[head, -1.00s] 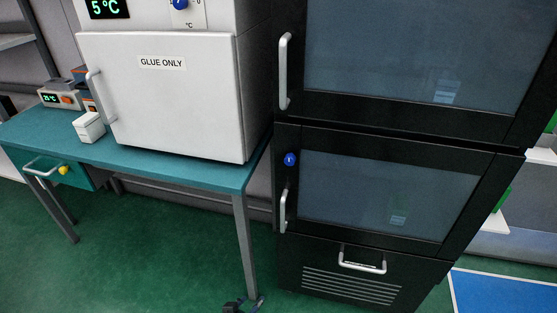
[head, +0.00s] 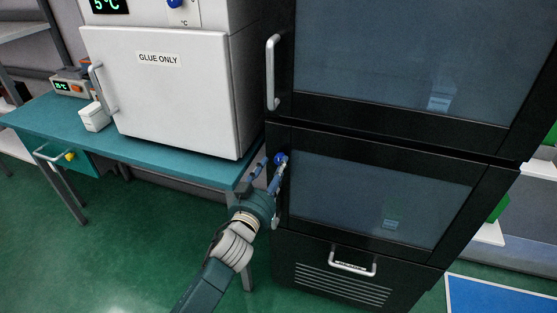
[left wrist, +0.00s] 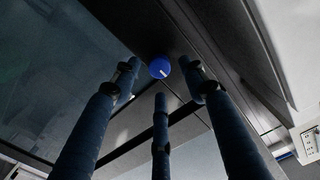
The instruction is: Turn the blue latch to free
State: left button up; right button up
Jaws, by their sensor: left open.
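The blue latch (head: 279,158) is a small round knob at the upper left of the lower door (head: 380,195) of the black cabinet. My left gripper (head: 270,165) is at the latch, with its dark fingers open and pointing at it. In the left wrist view the latch (left wrist: 159,68) shows as a blue disc with a small white mark. It lies between the spread fingertips of my left gripper (left wrist: 160,79), and I cannot tell whether they touch it. My right gripper is not in view.
The lower door's handle (head: 276,209) is just below the latch, partly behind my arm. A teal bench (head: 150,150) with a white "GLUE ONLY" unit (head: 155,95) stands to the left. A drawer handle (head: 351,264) juts out below. The green floor at lower left is clear.

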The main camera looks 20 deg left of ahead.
aim_at(279, 161)
pick_arm(q)
jog(key=shift+w, duration=1.75)
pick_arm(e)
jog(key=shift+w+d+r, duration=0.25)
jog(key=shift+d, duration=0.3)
